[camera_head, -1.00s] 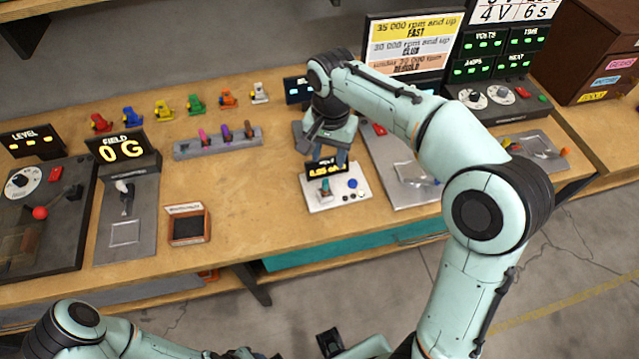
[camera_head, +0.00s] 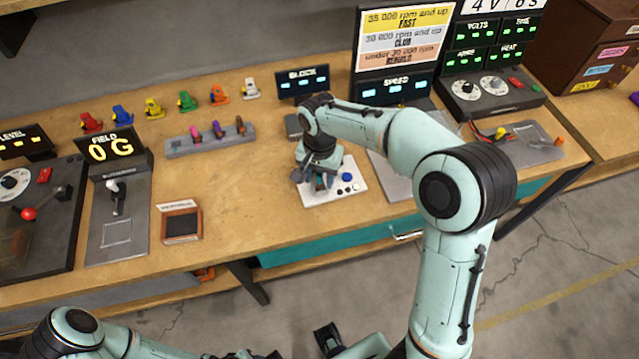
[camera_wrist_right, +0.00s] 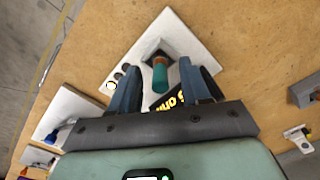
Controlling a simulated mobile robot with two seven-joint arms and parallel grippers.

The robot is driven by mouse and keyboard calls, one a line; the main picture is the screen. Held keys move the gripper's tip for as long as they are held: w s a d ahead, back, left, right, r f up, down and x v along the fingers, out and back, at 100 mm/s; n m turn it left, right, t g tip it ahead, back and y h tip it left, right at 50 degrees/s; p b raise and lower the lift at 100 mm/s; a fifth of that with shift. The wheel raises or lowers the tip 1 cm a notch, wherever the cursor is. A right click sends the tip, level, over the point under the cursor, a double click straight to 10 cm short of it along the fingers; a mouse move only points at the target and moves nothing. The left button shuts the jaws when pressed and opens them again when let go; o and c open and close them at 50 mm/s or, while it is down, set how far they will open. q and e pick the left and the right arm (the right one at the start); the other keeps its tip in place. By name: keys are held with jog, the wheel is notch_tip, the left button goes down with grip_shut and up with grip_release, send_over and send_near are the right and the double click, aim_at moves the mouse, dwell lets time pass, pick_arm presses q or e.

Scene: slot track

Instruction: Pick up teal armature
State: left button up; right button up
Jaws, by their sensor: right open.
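The teal armature (camera_wrist_right: 160,77) shows in the right wrist view as a short teal cylinder with a copper-coloured band. It stands on a dark mount on a white meter plate (camera_wrist_right: 183,37). My right gripper (camera_wrist_right: 159,68) is open, with one finger on each side of the armature. A gap shows between the armature and each finger. In the head view my right gripper (camera_head: 322,182) is down over the white plate (camera_head: 350,168) and largely hides the armature.
A rack (camera_head: 210,140) of coloured armatures lies left of my right gripper. Several small coloured motors stand in a row behind it. The BLOCK display (camera_head: 303,82) stands just behind my right wrist. Bare wooden bench lies between the plate and the dark framed tray (camera_head: 181,222).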

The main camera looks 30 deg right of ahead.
grip_shut()
jog(key=shift+r, duration=0.1)
